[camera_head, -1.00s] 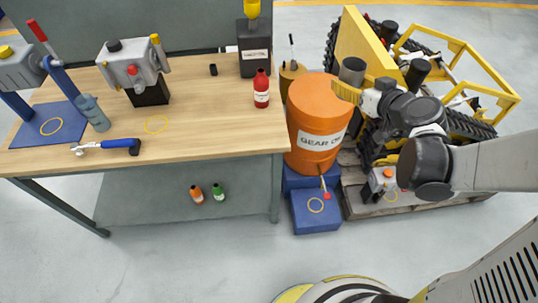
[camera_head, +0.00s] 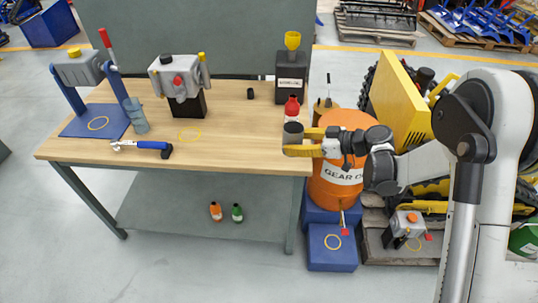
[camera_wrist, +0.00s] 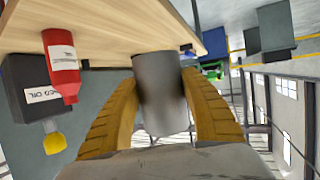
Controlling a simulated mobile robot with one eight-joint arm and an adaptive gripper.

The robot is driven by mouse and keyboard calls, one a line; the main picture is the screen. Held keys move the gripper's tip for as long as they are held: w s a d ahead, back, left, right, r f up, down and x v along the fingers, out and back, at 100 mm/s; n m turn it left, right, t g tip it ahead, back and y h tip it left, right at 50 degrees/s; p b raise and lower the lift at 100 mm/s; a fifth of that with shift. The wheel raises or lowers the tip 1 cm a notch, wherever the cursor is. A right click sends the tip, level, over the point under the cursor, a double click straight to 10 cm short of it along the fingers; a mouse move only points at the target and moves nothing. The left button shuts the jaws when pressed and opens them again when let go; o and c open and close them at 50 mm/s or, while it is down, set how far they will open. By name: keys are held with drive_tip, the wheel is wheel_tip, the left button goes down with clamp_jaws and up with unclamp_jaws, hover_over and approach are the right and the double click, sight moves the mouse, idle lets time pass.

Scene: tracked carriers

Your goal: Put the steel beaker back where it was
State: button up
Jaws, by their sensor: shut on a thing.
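The steel beaker (camera_head: 293,131) is a plain grey cylinder. My gripper (camera_head: 291,151) has yellow fingers shut around it from the right, and the beaker looks upright. It appears at the table's right front corner in the head view; its height above the top is hard to tell. In the wrist view the beaker (camera_wrist: 160,92) fills the middle between both fingers (camera_wrist: 162,112).
A red bottle (camera_head: 292,107) stands just behind the beaker, with a black oil can (camera_head: 290,83) farther back.

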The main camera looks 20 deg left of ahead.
drive_tip(key=b, duration=0.4)
hover_over(269, 156)
wheel_tip(269, 156, down, 7)
drive_tip(key=shift+w+r, duration=0.1)
drive_tip(key=shift+r, duration=0.05)
drive_tip(key=shift+f+b, duration=0.85)
drive_tip(key=shift+f, duration=1.1)
drive_tip(key=shift+f, duration=0.15)
drive_tip(key=o, duration=1.4)
drive_tip(key=shift+c, duration=0.2)
drive_tip(key=shift+d+r, duration=0.1)
drive_tip(key=shift+r, duration=0.2)
drive_tip(key=p+v, duration=0.3)
drive_tip(key=v, duration=0.8)
drive_tip(key=shift+d+r+p, duration=0.1)
drive_tip(key=shift+d+p, duration=0.2)
